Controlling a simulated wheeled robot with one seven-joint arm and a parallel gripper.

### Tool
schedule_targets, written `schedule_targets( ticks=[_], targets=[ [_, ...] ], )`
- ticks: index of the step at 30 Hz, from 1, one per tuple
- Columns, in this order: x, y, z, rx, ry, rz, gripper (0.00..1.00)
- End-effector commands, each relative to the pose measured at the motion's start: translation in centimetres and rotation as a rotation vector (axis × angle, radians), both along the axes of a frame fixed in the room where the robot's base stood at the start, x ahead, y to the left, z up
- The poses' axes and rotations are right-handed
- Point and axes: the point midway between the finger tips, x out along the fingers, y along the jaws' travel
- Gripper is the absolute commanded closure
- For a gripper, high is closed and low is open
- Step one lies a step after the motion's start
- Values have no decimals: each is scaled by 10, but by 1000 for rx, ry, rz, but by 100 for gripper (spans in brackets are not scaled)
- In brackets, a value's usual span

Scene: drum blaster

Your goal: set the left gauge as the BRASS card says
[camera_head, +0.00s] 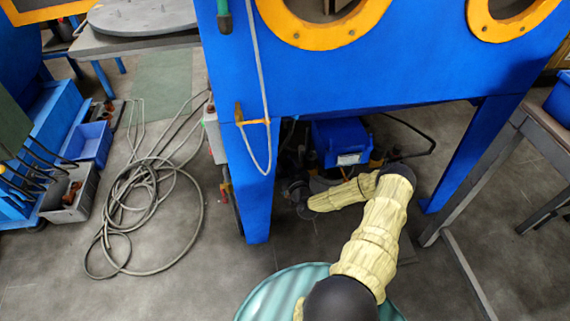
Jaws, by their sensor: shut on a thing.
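My arm in its cream sleeve reaches in under the blue cabinet and bends left. My gripper (297,190) is the dark end of it, beside the cabinet's left front leg. It is small and in shadow here. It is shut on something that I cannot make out. I cannot pick out the left gauge or its dial. No BRASS card shows that I can read.
The blue cabinet (350,70) has orange-rimmed round ports (325,35) and a hanging hose (263,80). A blue box (340,140) sits beneath it. Coiled cable (150,190) lies on the left floor. A table (480,160) stands at the right. The floor between coil and cabinet is clear.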

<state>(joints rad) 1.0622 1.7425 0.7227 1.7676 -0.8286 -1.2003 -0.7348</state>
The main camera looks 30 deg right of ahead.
Motion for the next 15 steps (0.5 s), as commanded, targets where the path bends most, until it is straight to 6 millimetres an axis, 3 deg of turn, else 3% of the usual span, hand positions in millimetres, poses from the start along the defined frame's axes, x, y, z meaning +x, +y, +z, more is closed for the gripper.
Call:
schedule_targets(
  ticks=[15],
  targets=[
    [0, 0, -1, -2, -1, 253, 90]
  ],
)
